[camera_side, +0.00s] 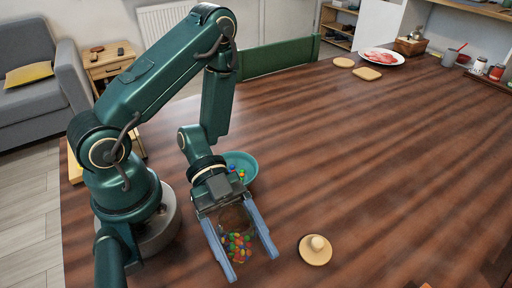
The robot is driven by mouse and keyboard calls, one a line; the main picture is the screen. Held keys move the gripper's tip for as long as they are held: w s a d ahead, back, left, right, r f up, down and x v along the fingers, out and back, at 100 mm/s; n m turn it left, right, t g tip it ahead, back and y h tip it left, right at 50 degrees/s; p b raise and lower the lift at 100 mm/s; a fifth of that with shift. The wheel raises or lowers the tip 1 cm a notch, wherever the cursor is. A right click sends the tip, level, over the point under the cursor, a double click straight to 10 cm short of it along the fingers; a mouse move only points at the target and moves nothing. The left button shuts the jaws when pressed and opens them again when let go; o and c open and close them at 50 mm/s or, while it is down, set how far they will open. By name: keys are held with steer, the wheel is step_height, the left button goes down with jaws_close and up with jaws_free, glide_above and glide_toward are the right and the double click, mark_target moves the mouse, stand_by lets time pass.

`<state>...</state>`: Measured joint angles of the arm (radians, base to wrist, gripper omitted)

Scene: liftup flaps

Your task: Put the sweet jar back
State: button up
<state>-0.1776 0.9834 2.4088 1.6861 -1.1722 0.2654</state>
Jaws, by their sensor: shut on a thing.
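The sweet jar (238,244) is clear, with several coloured sweets in it. It sits between the two long blue-grey fingers of my gripper (252,265), which is shut on it. The gripper reaches down over the near part of the table. I cannot tell whether the jar touches the table. A round wooden lid with a knob (315,250) lies on the table to the right of the gripper, apart from the jar. A teal bowl (248,161) with several coloured sweets stands just behind the gripper, partly hidden by my arm.
The wooden table (380,160) is clear across its middle and right. At the far side are a plate of red food (382,56), two round tan pieces (367,73) and a wooden box (410,46). Small jars (480,67) stand by a shelf at the upper right. A green chair back (280,55) is behind.

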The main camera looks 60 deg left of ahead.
steer(key=shift+f, duration=0.2)
steer(key=o, duration=1.5)
steer(key=shift+r, duration=0.1)
